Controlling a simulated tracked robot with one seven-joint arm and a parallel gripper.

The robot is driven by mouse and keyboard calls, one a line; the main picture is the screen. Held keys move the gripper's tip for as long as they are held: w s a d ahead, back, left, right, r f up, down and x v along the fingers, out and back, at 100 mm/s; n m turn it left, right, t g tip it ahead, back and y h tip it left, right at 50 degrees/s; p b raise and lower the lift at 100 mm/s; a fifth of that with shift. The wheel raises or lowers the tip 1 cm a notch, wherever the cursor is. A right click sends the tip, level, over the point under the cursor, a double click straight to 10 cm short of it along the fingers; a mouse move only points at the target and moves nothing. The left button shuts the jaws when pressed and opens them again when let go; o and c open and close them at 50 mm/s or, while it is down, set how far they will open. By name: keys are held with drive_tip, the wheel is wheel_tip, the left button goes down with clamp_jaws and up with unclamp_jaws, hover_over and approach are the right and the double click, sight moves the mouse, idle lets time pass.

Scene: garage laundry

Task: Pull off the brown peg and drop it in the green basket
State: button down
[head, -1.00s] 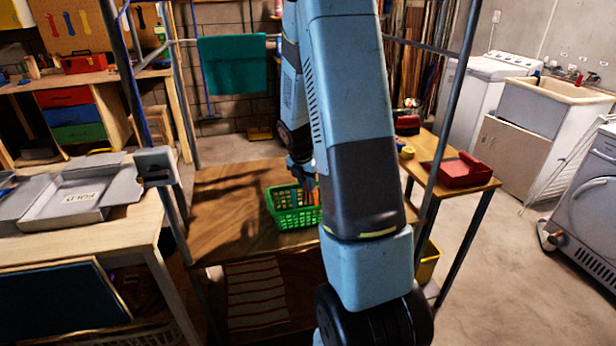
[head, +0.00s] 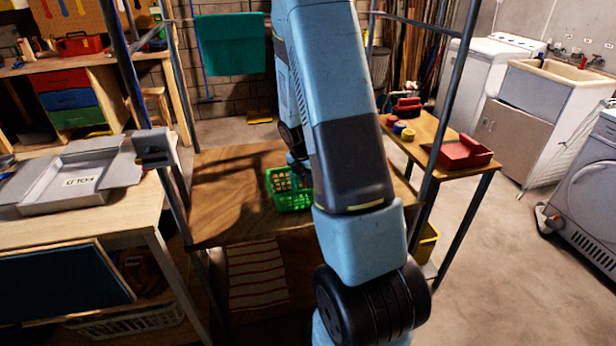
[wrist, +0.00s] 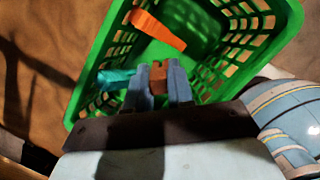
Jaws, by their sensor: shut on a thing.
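The green basket (head: 290,203) stands on the brown wooden table in the head view, partly hidden by my arm. In the wrist view the basket (wrist: 98,62) fills most of the picture, and my gripper (wrist: 158,82) is over its near part, fingers pointing into it. The brown peg (wrist: 158,76) is held between the two blue-grey fingers. An orange peg (wrist: 157,30) and a teal peg (wrist: 116,78) show within the basket's outline. In the head view my gripper (head: 298,174) is at the basket and its fingertips are hard to make out.
The wooden table (head: 225,215) is bare left of the basket. Metal posts of a frame (head: 440,125) stand around it. A side table with a red caddy (head: 463,153) is at right. A bench with a grey tray (head: 70,192) is at left.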

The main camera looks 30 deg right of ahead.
drive_tip(key=c, duration=0.9)
unclamp_jaws()
drive_tip(key=v, duration=1.3)
drive_tip(key=shift+a+r, duration=0.15)
drive_tip(key=shift+r, duration=0.2)
